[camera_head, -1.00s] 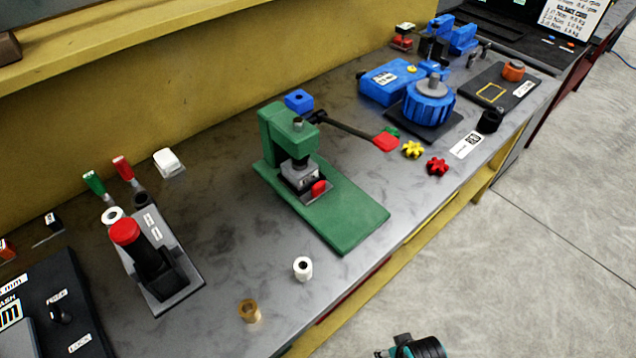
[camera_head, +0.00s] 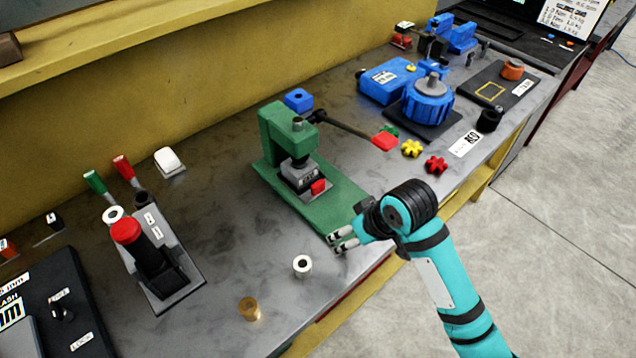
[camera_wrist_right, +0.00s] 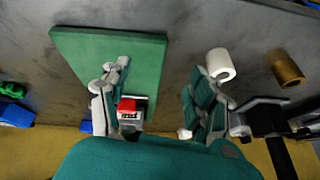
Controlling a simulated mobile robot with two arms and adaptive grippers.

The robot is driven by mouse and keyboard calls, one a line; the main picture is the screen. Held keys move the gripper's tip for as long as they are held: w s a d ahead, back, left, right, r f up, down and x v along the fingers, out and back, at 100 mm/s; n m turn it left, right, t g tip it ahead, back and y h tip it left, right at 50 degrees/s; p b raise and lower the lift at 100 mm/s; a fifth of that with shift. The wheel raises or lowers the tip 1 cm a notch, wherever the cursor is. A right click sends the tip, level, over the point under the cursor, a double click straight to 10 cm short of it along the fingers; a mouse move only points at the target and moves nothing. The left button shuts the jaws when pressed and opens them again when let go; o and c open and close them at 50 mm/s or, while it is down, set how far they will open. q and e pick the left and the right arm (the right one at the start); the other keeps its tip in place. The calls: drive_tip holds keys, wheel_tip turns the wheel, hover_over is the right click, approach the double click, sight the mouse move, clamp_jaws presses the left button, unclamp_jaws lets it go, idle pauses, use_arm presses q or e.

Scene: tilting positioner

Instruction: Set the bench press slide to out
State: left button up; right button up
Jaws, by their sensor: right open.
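The green bench press (camera_head: 285,135) stands on its long green base plate (camera_head: 335,208) in the middle of the bench. Its grey slide (camera_head: 298,174) with a red grip (camera_head: 318,187) sits at the foot of the press column. My right gripper (camera_head: 338,240) is over the front end of the base plate, its fingers pointing left. In the right wrist view the fingers (camera_wrist_right: 160,100) are apart and empty, with the red grip (camera_wrist_right: 127,105) beside one finger and the base plate (camera_wrist_right: 120,60) beyond. My left gripper is not in view.
A white ring (camera_head: 302,266) and a brass bushing (camera_head: 249,309) stand left of my right gripper. The press lever ends in a red handle (camera_head: 386,142). Yellow (camera_head: 412,148) and red (camera_head: 436,164) star knobs lie to the right. A red-topped joystick (camera_head: 127,232) stands left.

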drive_tip(key=n, duration=0.2)
approach(319, 183)
wheel_tip(319, 183, up, 6)
drive_tip(key=s, duration=0.2)
drive_tip(key=shift+h, duration=0.3)
drive_tip(key=x, duration=0.5)
drive_tip(key=p+x, duration=0.1)
drive_tip(key=x, duration=0.5)
drive_tip(key=p+x, duration=0.1)
drive_tip(key=x, duration=0.4)
drive_tip(key=shift+w+d+f, duration=0.15)
drive_tip(key=shift+d+f, duration=0.15)
drive_tip(key=shift+f, duration=0.15)
drive_tip(key=shift+c, duration=0.4)
clamp_jaws()
